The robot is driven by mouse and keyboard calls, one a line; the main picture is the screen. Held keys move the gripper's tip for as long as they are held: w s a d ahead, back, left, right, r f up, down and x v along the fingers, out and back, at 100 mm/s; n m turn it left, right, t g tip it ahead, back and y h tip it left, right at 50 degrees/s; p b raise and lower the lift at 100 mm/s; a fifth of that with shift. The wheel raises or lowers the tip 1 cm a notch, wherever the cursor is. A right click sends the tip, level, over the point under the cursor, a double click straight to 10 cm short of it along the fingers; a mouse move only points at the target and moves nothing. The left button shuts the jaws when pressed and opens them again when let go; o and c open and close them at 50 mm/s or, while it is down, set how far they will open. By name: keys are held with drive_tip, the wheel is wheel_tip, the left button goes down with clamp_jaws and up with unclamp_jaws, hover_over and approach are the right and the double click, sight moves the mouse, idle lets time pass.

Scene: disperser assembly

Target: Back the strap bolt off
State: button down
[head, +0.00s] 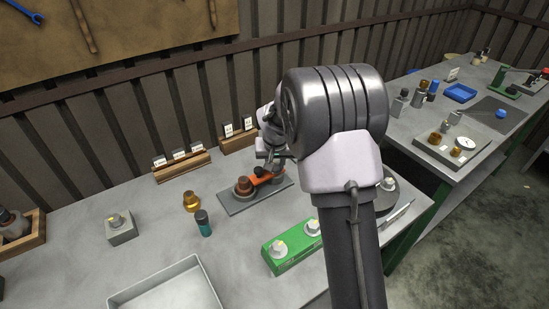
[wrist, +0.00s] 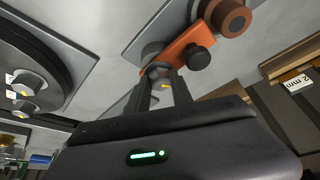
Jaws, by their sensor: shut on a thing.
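The orange strap (head: 263,178) lies over the fixture on a dark grey plate (head: 236,207). It also shows in the wrist view (wrist: 185,42), with a dark round knob (wrist: 198,57) at its side. A brown cylindrical part (head: 243,187) stands at the strap's left end, and it is at the top of the wrist view (wrist: 232,17). My gripper (wrist: 163,75) is shut at the strap's other end on a grey piece with a yellow mark (wrist: 165,87), which looks like the strap bolt. The fingers hide most of it. In the head view my arm partly covers the gripper.
A green block with round knobs (head: 290,249) is in front of the plate. A brass piece (head: 191,201) and a teal bottle (head: 203,223) stand to its left. Labelled wooden racks (head: 182,168) are behind. An empty tray (head: 170,290) is at the front.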

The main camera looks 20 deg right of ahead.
drive_tip(key=shift+d+r+n+y+p, duration=0.15)
drive_tip(key=shift+n+y+p, duration=0.25)
drive_tip(key=shift+n, duration=0.5)
drive_tip(key=n, duration=0.1)
drive_tip(key=n+y, duration=0.1)
drive_tip(key=shift+d+f+n, duration=0.1)
drive_tip(key=shift+f+n, duration=0.15)
drive_tip(key=shift+n, duration=0.05)
drive_tip(key=n+y+b, duration=0.1)
drive_tip(key=n+b, duration=0.1)
drive_tip(key=shift+d+n, duration=0.1)
drive_tip(key=shift+n, duration=0.2)
drive_tip(key=shift+r+n+y+b, duration=0.1)
drive_tip(key=shift+n+y+b, duration=0.4)
drive_tip(key=shift+n, duration=1)
drive_tip(key=c, duration=1.1)
unclamp_jaws()
